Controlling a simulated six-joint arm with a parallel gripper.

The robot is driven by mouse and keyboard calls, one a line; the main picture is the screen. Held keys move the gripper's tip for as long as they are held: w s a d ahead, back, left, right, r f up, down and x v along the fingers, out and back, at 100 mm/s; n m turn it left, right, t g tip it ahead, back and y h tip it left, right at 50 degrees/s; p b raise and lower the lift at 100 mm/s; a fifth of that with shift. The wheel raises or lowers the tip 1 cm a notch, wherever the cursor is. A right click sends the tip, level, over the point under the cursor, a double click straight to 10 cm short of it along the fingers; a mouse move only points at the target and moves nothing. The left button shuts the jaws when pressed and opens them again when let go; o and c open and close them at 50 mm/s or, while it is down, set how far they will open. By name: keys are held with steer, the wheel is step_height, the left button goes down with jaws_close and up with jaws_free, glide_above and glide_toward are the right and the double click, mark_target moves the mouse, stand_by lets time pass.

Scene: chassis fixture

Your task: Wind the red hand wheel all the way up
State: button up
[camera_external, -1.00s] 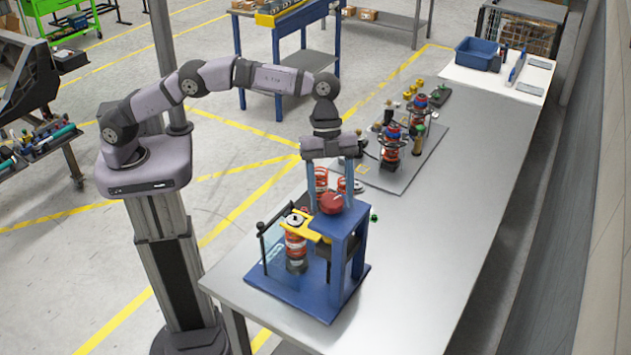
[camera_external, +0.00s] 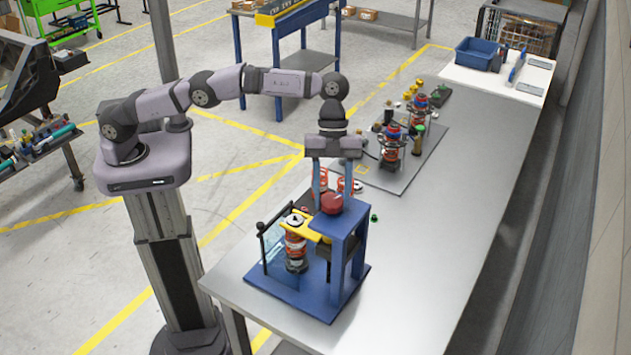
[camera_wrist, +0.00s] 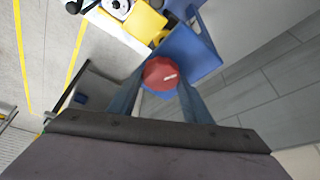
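The red hand wheel (camera_external: 331,203) sits on top of the blue press frame (camera_external: 347,250), at its upper left part. My gripper (camera_external: 331,198) points down over it with one finger on each side. In the wrist view the wheel (camera_wrist: 160,73) lies between the two finger ends (camera_wrist: 163,72), and they appear to touch its rim. The gripper looks shut on the wheel. Below is a yellow plate (camera_external: 302,229) over a red-and-white spring unit (camera_external: 296,247). The wheel's underside and shaft are hidden.
A clear panel with a black-knobbed post (camera_external: 262,245) stands on the press's left. Red rings or springs (camera_external: 320,180) lie behind the press. A grey plate with two more spring units (camera_external: 391,150) is farther back. The table's right side is clear.

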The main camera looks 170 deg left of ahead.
steer(key=shift+f+b, duration=0.1)
steer(key=shift+b, duration=0.4)
steer(key=n+b, duration=0.1)
steer(key=b, duration=0.1)
steer(key=shift+f+y+b, duration=0.15)
steer(key=shift+y+b, duration=0.15)
steer(key=n+y+b, duration=0.1)
steer(key=n+b, duration=0.2)
steer(key=b, duration=0.2)
steer(key=shift+d+n, duration=0.1)
steer(key=shift+n, duration=0.3)
steer(key=n+y+b, duration=0.1)
steer(key=n+b, duration=0.1)
steer(key=n, duration=0.1)
steer(key=shift+y, duration=0.3)
steer(key=n+g+y, duration=0.1)
steer(key=n, duration=0.3)
steer(key=shift+r, duration=0.2)
steer(key=n+g+y+p, duration=0.1)
steer(key=n, duration=0.2)
steer(key=shift+n, duration=0.3)
steer(key=shift+n+g+p, duration=0.3)
steer(key=shift+n+g, duration=0.2)
steer(key=shift+n, duration=0.4)
steer(key=shift+f, duration=0.1)
